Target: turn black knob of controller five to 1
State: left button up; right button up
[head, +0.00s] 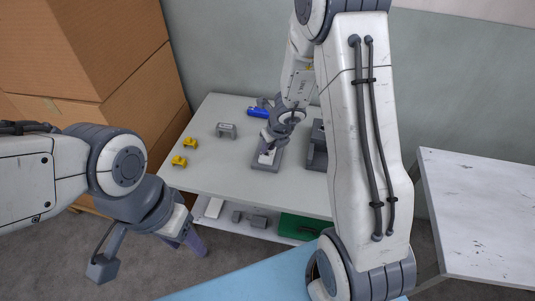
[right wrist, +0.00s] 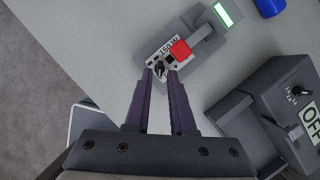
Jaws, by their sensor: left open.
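A grey controller (head: 259,165) with a white panel stands on the table. In the right wrist view its panel (right wrist: 154,58) carries a "150W" label, a red button (right wrist: 181,49) and a black knob (right wrist: 160,70). My right gripper (right wrist: 160,76) has a fingertip on each side of the knob. A narrow gap shows between the fingers, but I cannot tell whether they touch the knob. In the head view the right gripper (head: 270,146) is over the controller and partly hides it. No number five is readable. My left gripper (head: 184,240) is open and empty, left of the table's front edge.
A grey box (right wrist: 262,105) with a black dial and an "OFF" sign stands to the right. Yellow parts (head: 180,161) sit at the left. Cardboard boxes (head: 105,60) stand beside the table.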

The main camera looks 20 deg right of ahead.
jog(key=shift+x, duration=0.9)
jog(key=shift+r, duration=0.1)
grip_shut()
jog(key=n+y+p, duration=0.1)
jog(key=n, duration=0.1)
jog(key=n+p, duration=0.2)
jog(key=n, duration=0.1)
jog(key=shift+w+d+r+g+y, duration=0.1)
jog(key=shift+d+r+g+y, duration=0.1)
jog(key=shift+g+y, duration=0.2)
jog(key=shift+w+d+f+n+g+y+p, duration=0.1)
jog(key=shift+n+g+y+p, duration=0.2)
jog(key=shift+n+p, duration=0.55)
jog(key=shift+f+n+g+y+p, duration=0.1)
jog(key=shift+n+g+y+p, duration=0.15)
jog(key=shift+n+p, duration=0.55)
jog(key=shift+n, duration=0.35)
